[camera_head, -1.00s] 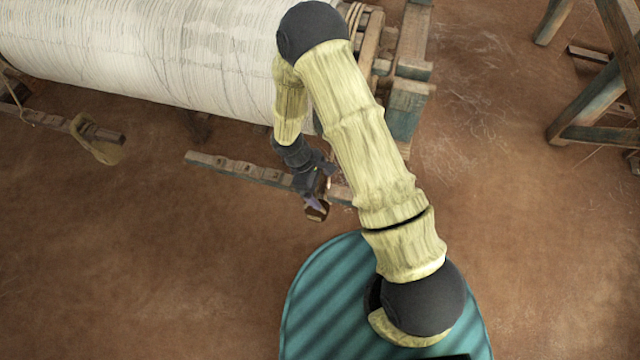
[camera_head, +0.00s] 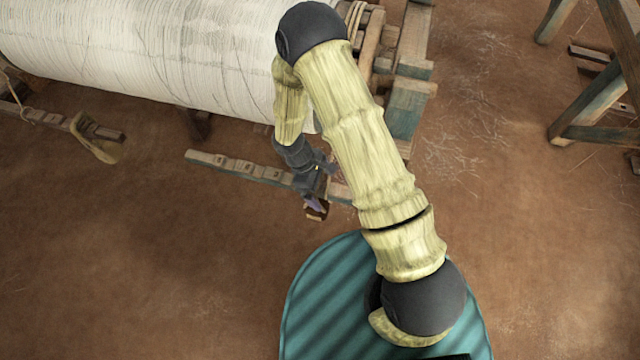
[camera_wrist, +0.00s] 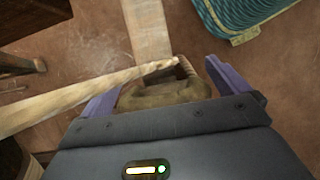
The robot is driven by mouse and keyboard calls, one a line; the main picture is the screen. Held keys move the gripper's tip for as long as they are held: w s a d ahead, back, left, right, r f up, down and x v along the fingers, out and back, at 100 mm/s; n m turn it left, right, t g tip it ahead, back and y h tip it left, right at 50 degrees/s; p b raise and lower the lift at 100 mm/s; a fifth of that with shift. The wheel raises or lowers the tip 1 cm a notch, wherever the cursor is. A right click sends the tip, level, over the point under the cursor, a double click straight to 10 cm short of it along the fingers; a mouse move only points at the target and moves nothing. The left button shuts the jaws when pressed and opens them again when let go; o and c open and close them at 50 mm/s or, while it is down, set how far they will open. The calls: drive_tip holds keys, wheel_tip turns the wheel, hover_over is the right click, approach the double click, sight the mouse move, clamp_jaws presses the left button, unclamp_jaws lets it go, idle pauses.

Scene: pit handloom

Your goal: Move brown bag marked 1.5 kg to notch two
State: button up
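A brown bag (camera_wrist: 165,92) lies between the two purple fingers of my gripper (camera_wrist: 168,85) in the wrist view. The fingers stand wide apart, with a narrow gap seeming to show at the bag's right side. I cannot read a mark on the bag. In the head view my gripper (camera_head: 317,190) is at the right part of the notched wooden beam (camera_head: 232,165), with a small brown shape just below it. My gripper hides part of the beam there. Several notches show along the beam's left part; their numbers are not readable.
A tan bag (camera_head: 92,142) hangs at another wooden bar (camera_head: 30,112) on the far left. The white warp roller (camera_head: 150,50) and loom posts (camera_head: 408,105) stand behind. A pale wooden bar (camera_wrist: 70,100) crosses the wrist view. The floor left of my base is clear.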

drive_tip(key=v, duration=0.7)
drive_tip(key=shift+r+p, duration=0.25)
drive_tip(key=shift+p, duration=0.1)
drive_tip(key=shift+a+r, duration=0.15)
drive_tip(key=shift+r, duration=0.05)
drive_tip(key=s+d+r+m+t+y+p, duration=0.1)
drive_tip(key=d+r+m+p, duration=0.3)
drive_tip(key=r, duration=0.7)
drive_tip(key=s+d+r+m+t+y+p, duration=0.1)
drive_tip(key=d+r+m+p, duration=0.4)
drive_tip(key=r, duration=0.7)
drive_tip(key=s+d+r+m+t+y+p, duration=0.2)
drive_tip(key=s+d+r+m+p, duration=0.2)
drive_tip(key=r, duration=0.8)
drive_tip(key=shift+s+d+m+p, duration=0.3)
drive_tip(key=shift+s+d+m, duration=0.25)
drive_tip(key=shift+d, duration=0.2)
